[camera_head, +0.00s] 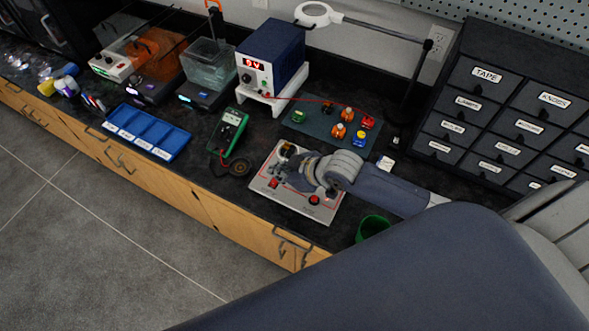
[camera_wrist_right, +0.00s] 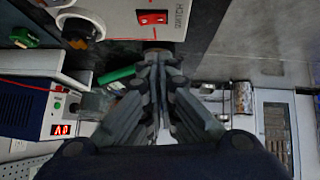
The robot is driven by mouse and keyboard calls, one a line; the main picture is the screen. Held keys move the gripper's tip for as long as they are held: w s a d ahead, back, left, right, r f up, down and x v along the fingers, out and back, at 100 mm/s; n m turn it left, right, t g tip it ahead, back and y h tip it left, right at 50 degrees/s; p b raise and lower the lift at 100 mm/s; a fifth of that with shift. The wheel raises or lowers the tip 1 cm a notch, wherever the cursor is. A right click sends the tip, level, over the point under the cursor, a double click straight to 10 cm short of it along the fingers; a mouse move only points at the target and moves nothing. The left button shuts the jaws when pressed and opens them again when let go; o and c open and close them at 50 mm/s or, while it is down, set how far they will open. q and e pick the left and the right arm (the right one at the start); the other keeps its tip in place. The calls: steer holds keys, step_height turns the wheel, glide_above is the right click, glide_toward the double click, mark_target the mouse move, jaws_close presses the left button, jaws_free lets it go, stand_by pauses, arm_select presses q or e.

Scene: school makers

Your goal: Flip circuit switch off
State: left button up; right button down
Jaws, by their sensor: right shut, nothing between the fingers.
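The light grey circuit board (camera_head: 322,214) lies at the bench's front edge, with red lines on its face. A red switch (camera_head: 273,183) sits near its front left edge. In the right wrist view the board (camera_wrist_right: 115,18) is at the top, and the red rocker switch (camera_wrist_right: 152,18) shows beside a label. I cannot tell which way the rocker is tipped. My right gripper (camera_head: 282,170) reaches over the board from the right and covers part of it. Its fingers (camera_wrist_right: 157,58) are shut and empty, close to the switch. Contact is not clear. My left gripper is not in view.
A green multimeter (camera_head: 229,131) and blue tray (camera_head: 147,131) lie to the left. A blue power supply (camera_head: 271,55) stands behind. A green cup (camera_head: 373,226) is at the right, near my arm. Dark drawers (camera_head: 470,107) stand at the back right.

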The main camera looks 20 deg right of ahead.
steer(key=v, duration=0.6)
steer(key=shift+s+d+r+b, duration=0.15)
steer(key=shift+d+r+b, duration=0.1)
steer(key=shift+b, duration=0.2)
